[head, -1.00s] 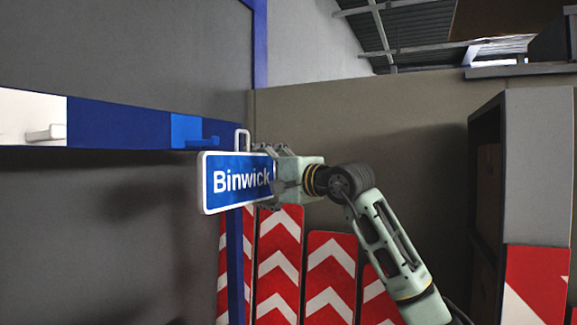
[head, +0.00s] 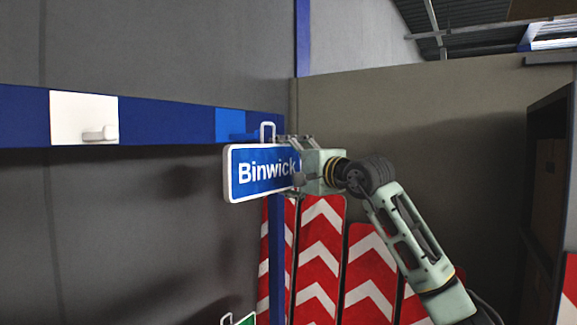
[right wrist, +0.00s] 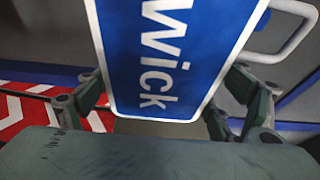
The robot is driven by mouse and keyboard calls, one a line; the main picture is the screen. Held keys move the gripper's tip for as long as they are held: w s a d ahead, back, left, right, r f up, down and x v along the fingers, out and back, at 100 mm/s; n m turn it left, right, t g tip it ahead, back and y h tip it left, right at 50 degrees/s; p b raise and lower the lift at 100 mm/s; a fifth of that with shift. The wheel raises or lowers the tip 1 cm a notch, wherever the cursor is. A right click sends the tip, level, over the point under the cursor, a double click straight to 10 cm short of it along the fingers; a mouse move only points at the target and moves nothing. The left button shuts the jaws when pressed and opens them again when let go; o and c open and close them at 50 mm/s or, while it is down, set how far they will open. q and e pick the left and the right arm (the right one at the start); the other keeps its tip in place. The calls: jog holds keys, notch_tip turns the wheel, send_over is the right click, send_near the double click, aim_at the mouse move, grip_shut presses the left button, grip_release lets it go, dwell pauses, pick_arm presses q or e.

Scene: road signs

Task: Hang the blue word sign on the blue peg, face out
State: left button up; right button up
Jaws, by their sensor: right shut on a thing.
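The blue sign (head: 258,171) reads "Binwick" in white, has a white border and a white wire loop (head: 268,129) on its top edge. Its lettered face is toward the head camera. My right gripper (head: 298,165) is shut on the sign's right end and holds it nearly level. In the right wrist view the sign (right wrist: 165,60) sits between the fingers, with its loop at the upper right. The blue peg (head: 238,136) is on a light blue patch of the rail, just left of the loop. I cannot tell whether loop and peg touch. My left gripper is not in view.
The dark blue rail (head: 165,121) runs along the grey wall and has a white peg (head: 100,134) on a white patch. Red and white chevron boards (head: 320,260) stand below my right arm. A dark shelf (head: 548,190) is at the right. A green sign corner (head: 245,319) shows at the bottom.

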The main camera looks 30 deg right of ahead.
jog(key=shift+w+a, duration=0.2)
jog(key=shift+w, duration=0.1)
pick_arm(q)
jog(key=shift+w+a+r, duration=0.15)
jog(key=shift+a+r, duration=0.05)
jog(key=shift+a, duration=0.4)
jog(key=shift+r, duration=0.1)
pick_arm(e)
jog(key=shift+w, duration=0.1)
jog(key=shift+w+a+r+p, duration=0.15)
jog(key=shift+w+a+p, duration=0.2)
jog(key=shift+w+p, duration=0.45)
pick_arm(q)
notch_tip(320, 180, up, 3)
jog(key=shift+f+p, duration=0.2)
jog(key=shift+p, duration=0.5)
pick_arm(e)
jog(key=shift+w+a, duration=0.25)
jog(key=shift+w, duration=0.35)
jog(key=shift+w+a, duration=0.25)
jog(key=shift+w, duration=0.3)
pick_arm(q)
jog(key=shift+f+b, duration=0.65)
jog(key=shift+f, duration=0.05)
pick_arm(e)
jog(key=shift+f, duration=1)
jog(key=o, duration=1.3)
jog(key=shift+r, duration=0.1)
jog(key=shift+s, duration=0.1)
